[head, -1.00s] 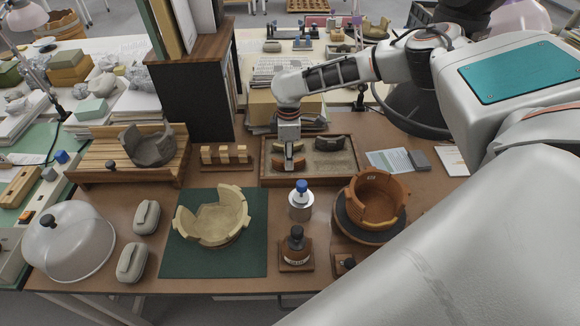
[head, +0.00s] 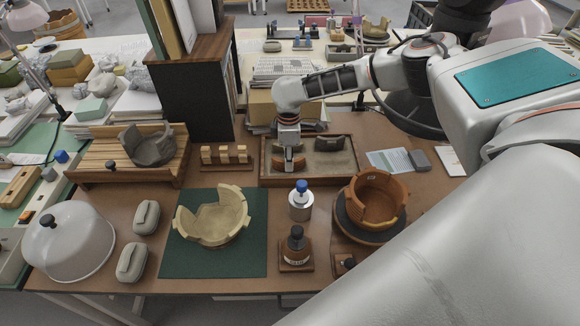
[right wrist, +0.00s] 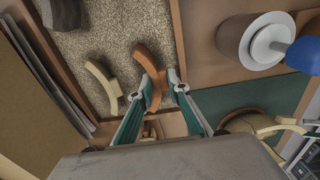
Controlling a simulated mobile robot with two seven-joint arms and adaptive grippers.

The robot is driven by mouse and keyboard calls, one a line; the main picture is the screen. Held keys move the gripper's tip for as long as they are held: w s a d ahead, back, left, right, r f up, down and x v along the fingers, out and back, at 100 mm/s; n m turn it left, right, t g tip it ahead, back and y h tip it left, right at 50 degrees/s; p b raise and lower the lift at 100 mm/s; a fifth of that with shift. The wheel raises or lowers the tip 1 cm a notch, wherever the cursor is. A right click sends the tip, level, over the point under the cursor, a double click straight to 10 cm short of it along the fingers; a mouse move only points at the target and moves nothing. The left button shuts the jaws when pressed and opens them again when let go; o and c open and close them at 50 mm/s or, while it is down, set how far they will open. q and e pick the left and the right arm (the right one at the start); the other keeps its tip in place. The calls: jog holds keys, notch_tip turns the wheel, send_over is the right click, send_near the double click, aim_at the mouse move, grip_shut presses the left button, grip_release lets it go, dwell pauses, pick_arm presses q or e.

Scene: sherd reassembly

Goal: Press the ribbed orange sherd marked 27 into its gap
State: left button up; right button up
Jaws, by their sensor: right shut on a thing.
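The orange sherd (right wrist: 150,80) is curved and shows between the fingers of my right gripper (right wrist: 149,98) in the right wrist view. My right gripper, also in the head view (head: 289,168), is shut on this sherd, low over the left part of the sand tray (head: 262,180). The sherd's mark and ribs are not legible. The orange bowl (head: 374,203), with a stepped, broken rim, stands on a dark round turntable (head: 350,231) right of the tray. My left gripper is not in view.
A cream sherd (right wrist: 103,86) and a dark grey sherd (right wrist: 65,12) lie in the tray. A jar with a blue knob (head: 301,204) and a brown bottle (head: 296,248) stand left of the orange bowl. A cream bowl (head: 213,222) sits on a green mat (head: 190,262).

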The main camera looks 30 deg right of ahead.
jog(key=shift+r, duration=3.4)
